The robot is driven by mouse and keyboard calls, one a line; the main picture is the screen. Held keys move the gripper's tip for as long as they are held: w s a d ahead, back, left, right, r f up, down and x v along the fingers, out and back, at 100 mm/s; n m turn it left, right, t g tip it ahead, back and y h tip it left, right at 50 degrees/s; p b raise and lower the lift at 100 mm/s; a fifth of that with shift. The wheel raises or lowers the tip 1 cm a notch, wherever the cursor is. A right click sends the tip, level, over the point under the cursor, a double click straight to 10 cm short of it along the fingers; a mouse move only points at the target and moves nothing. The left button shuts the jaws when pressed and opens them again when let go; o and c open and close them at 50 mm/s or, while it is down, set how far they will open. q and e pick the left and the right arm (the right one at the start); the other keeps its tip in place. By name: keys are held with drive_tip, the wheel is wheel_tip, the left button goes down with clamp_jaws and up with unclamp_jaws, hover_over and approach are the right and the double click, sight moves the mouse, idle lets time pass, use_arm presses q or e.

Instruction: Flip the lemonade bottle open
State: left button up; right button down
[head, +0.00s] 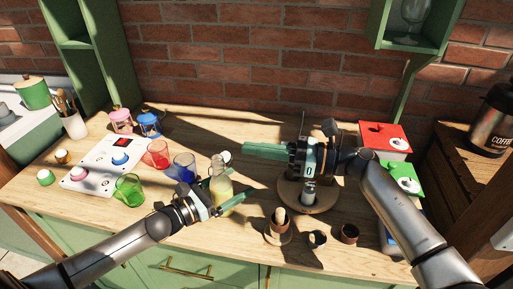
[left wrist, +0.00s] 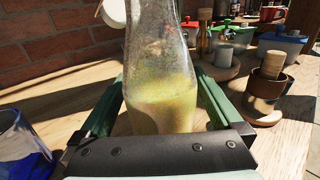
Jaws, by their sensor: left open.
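The lemonade bottle (head: 222,186) is clear glass with cloudy yellow liquid, upright on the wooden table. A white round cap (left wrist: 114,12) shows beside its neck in the left wrist view, and a pale round piece shows by the neck in the head view. The bottle's mouth is cut off in the left wrist view. My left gripper (head: 222,196) is open around the bottle (left wrist: 162,90), one finger on each side, with small gaps. My right gripper (head: 246,150) is in the air right of the bottle, fingers pointing left; their spacing is unclear.
Blue (head: 184,168), red (head: 158,154) and green (head: 129,190) glasses stand left of the bottle. A round wooden board (head: 318,203) lies below my right gripper. Small brown cups (head: 349,233) stand at the front right. Red (head: 386,138) and green (head: 403,177) lidded boxes are farther right.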

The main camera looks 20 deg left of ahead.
sight(212, 196)
use_arm(q)
drive_tip(key=v, duration=1.2)
drive_tip(key=shift+s, duration=0.25)
drive_tip(key=shift+s, duration=0.1)
